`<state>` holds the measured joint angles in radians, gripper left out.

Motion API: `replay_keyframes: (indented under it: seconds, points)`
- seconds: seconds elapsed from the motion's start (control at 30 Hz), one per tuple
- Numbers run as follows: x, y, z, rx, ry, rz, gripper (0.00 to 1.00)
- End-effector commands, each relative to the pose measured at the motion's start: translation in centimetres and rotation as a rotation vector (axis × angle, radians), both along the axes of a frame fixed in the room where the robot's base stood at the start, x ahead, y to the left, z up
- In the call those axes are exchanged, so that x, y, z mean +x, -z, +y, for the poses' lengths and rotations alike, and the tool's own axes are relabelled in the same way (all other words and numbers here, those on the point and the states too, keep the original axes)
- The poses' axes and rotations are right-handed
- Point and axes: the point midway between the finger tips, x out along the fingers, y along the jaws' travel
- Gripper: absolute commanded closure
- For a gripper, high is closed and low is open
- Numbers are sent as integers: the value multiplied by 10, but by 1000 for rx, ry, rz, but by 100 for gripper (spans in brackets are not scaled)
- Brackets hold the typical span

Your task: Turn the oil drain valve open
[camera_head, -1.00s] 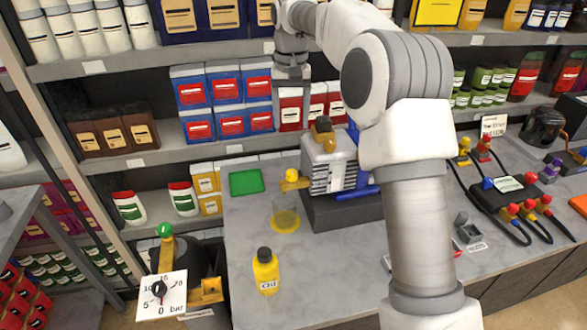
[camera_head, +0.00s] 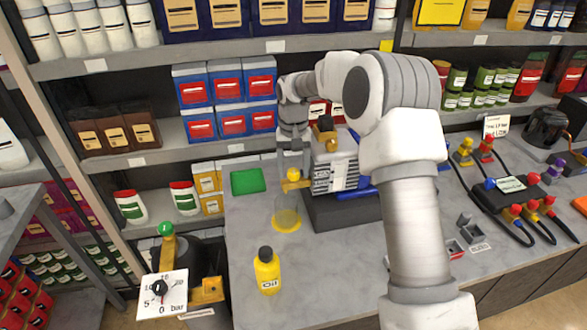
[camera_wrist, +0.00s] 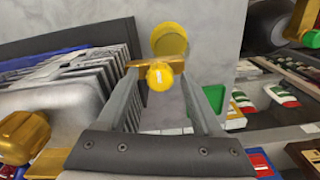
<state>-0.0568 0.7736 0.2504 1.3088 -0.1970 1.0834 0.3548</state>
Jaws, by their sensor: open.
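The vacuum pump (camera_head: 338,168) is a grey finned body on a dark base on the grey counter. The oil drain valve (camera_head: 295,181) is a brass tap with a yellow knob at the pump's left end. In the wrist view the valve's round yellow knob (camera_wrist: 160,76) shows between my two fingers. My gripper (camera_head: 293,152) points down from just above the valve and is open, with a finger on either side of the knob. I cannot tell if either finger touches it. A yellow cup (camera_head: 286,219) stands below the valve, and it also shows in the wrist view (camera_wrist: 169,40).
A yellow bottle (camera_head: 267,272) stands on the counter in front of the cup. A green tray (camera_head: 247,181) lies left of the valve. Shelves with boxes (camera_head: 226,92) rise close behind. A gauge (camera_head: 161,294) stands at lower left.

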Motion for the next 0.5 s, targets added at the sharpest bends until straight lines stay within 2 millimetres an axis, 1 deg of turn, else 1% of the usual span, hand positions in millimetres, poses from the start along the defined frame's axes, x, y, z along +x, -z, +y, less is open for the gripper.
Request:
replay_keyframes:
  seconds: [0.2,0.27,0.4,0.47,0.5]
  points:
    - [0,0,0,0,0,0,32]
    - [0,0,0,0,0,0,43]
    - [0,0,0,0,0,0,68]
    - [0,0,0,0,0,0,79]
    - [0,0,0,0,0,0,86]
